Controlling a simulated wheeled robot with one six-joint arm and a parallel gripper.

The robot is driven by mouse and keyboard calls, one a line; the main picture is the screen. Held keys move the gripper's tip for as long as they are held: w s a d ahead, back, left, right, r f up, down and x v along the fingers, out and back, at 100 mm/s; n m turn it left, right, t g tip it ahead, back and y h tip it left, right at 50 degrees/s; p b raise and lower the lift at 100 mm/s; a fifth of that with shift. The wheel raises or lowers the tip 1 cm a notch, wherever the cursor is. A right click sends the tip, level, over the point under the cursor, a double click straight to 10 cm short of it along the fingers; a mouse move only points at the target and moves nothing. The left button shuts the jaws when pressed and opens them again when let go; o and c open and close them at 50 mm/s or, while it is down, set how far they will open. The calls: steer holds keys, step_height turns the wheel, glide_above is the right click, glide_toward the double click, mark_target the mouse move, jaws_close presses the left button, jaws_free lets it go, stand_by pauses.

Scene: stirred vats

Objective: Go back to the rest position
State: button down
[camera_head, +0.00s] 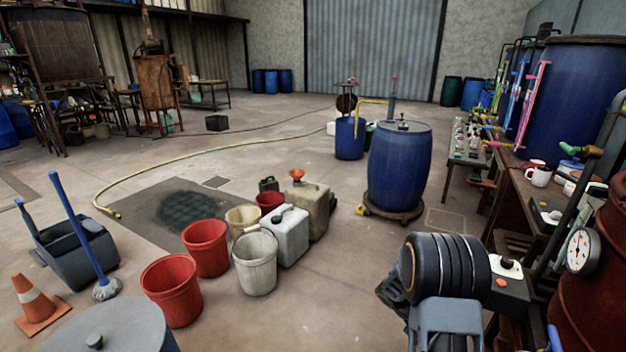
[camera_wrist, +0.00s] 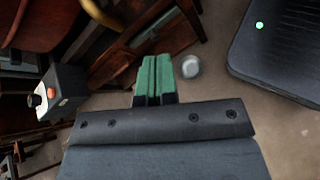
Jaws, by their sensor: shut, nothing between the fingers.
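My gripper (camera_wrist: 155,80) shows in the wrist view with its two green fingertips together and nothing between them. It points down past a dark wooden bench (camera_wrist: 170,30) toward the concrete floor. A grey box with a black and a red button (camera_wrist: 66,90) is to the left of the fingers, apart from them. In the head view my arm rises at the lower right, beside the grey button box (camera_head: 510,290) at the bench. My fingers cannot be made out in that view.
A pressure gauge (camera_head: 580,250) and a red-brown drum (camera_head: 600,285) stand at the right edge. Mugs (camera_head: 540,176) sit on the bench. Red buckets (camera_head: 172,290), jerrycans (camera_head: 289,237) and a blue drum (camera_head: 398,168) stand ahead. Open floor lies between the buckets and my arm.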

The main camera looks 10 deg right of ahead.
steer(key=s+a+r+m+t+y+p, duration=0.1)
steer(key=a+r+t+y+p, duration=0.1)
steer(key=a+r+t+p, duration=0.2)
steer(key=s+a+r+m+t+y+p, duration=0.1)
steer(key=a+r+t+y+p, duration=0.2)
steer(key=r, duration=1.6)
steer(key=s+a+r+m+t+y+p, duration=0.2)
steer(key=a+r+p, duration=0.8)
steer(key=a, duration=0.5)
steer(key=r+t+y, duration=0.1)
steer(key=t, duration=0.1)
steer(key=shift+r+t, duration=0.3)
steer(key=shift+t, duration=0.1)
